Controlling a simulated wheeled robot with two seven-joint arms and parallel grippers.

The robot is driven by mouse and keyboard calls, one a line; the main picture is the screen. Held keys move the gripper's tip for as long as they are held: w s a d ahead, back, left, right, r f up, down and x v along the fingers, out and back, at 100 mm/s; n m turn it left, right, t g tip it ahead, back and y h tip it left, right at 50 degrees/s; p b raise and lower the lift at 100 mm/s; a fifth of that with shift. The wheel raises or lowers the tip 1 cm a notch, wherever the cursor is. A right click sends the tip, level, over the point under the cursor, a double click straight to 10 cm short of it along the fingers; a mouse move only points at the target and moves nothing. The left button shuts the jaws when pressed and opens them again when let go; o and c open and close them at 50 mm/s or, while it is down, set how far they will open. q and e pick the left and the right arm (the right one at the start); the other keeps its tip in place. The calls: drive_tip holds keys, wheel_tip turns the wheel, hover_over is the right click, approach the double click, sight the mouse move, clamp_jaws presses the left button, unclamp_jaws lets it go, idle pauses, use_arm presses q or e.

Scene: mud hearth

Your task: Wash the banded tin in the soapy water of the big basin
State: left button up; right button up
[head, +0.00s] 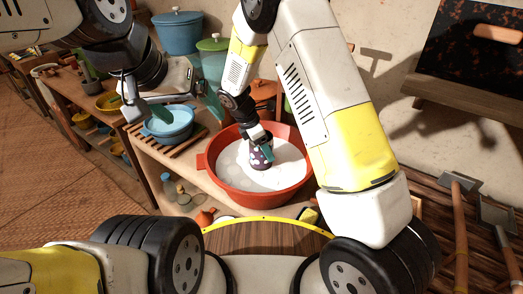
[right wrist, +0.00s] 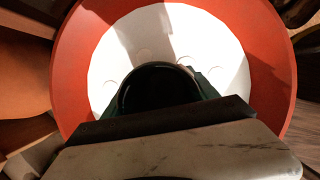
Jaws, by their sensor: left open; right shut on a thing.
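The big basin (head: 309,178) is a red-orange tub holding white soapy water (head: 232,178). The banded tin (head: 260,159) is dark with pale markings and stands in the basin, its lower end at the white water; I cannot tell how deep it sits. My right gripper (head: 261,146) reaches down from above and is shut on the tin near its top. In the right wrist view, the tin's dark round mouth (right wrist: 160,85) shows between the finger pads, with the basin's red wall (right wrist: 75,60) around it. My left gripper (head: 172,104) is open and empty above the blue pot.
A light blue pot (head: 169,127) sits on a wooden slatted rack (head: 150,143) left of the basin. A larger blue lidded pot (head: 178,35) and a green-lidded pot (head: 213,44) stand behind. Small bottles (head: 184,202) are on the shelf below. Tools hang at the right.

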wheel_tip(320, 180, up, 12)
drive_tip(key=shift+f, duration=0.15)
idle(1.0)
